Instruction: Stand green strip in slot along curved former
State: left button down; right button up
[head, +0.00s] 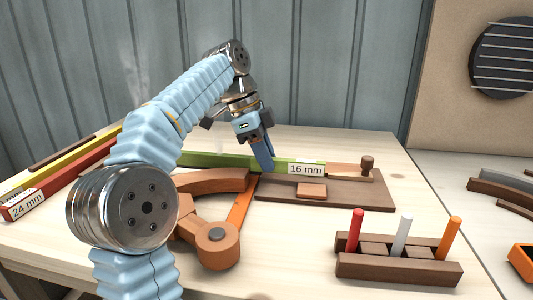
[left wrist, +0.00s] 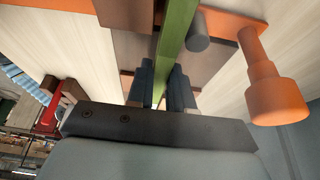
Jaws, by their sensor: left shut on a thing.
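The green strip (head: 222,160), with a white "16 mm" label, stands on edge across the middle of the table in the head view. My left gripper (head: 265,163) points down and is shut on it near the label. In the left wrist view the strip (left wrist: 176,30) runs between the two fingers of my left gripper (left wrist: 162,90). The curved brown former (head: 212,181) lies in front of the strip, partly hidden by my left arm. I cannot make out the slot, nor whether the strip's lower edge touches anything. My right gripper is not in view.
A brown board (head: 350,194) with a small block (head: 312,190) lies right of the former. A rack (head: 400,267) holds red, white and orange pegs at the front right. Yellow (head: 65,160) and red (head: 60,188) strips lie at the left. Curved dark pieces (head: 503,194) lie far right.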

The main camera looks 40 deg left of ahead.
pick_arm(q)
jog(key=shift+f, duration=0.4)
jog(key=shift+f, duration=0.4)
dwell(0.4)
jog(key=c, duration=0.9)
grip_release()
jog(key=p+v, duration=0.2)
jog(key=v, duration=0.4)
jog(key=shift+a+r, duration=0.1)
jog(key=shift+r, duration=0.3)
jog(key=shift+s+a+r, duration=0.1)
jog(key=shift+a+r, duration=0.05)
jog(key=shift+r, duration=0.15)
